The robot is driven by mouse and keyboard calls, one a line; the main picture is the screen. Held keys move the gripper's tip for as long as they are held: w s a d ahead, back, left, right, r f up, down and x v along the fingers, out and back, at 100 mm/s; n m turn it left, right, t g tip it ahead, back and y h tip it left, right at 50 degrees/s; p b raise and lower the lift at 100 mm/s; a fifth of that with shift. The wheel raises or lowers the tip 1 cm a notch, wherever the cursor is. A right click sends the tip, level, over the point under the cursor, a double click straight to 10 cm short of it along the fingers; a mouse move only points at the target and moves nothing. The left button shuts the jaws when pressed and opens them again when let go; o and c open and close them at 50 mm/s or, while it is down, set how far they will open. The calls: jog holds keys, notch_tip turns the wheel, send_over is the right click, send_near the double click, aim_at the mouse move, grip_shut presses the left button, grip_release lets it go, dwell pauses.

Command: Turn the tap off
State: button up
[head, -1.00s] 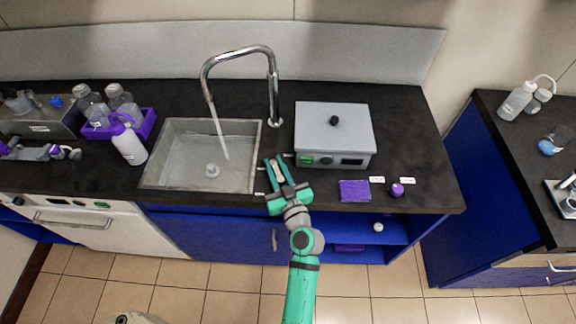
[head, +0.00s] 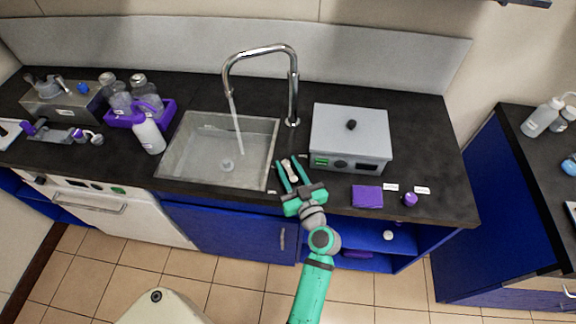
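The tap (head: 293,95) is a chrome gooseneck behind the sink (head: 272,160). Its spout hangs over the basin, and a pale stream of water (head: 238,130) runs from it towards the drain. My gripper (head: 288,163) is green, low over the counter between the sink's right edge and the grey box. Its fingers are apart, pointing away from me. A small pale, lever-like piece (head: 288,168) shows between the fingers. It may be the tap's handle, but it is partly hidden, and I cannot tell whether the fingers touch it.
The grey lidded box (head: 350,135) stands close to the right of my gripper. A purple pad (head: 367,196) and a small purple item (head: 410,199) lie near the front edge. A white wash bottle (head: 148,135) and a purple tray of bottles (head: 165,112) stand left of the sink.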

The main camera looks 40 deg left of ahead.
aim_at(295, 182)
jog(key=shift+r, duration=0.1)
jog(key=v, duration=1)
jog(key=shift+s+d, duration=0.2)
jog(key=shift+d, duration=0.1)
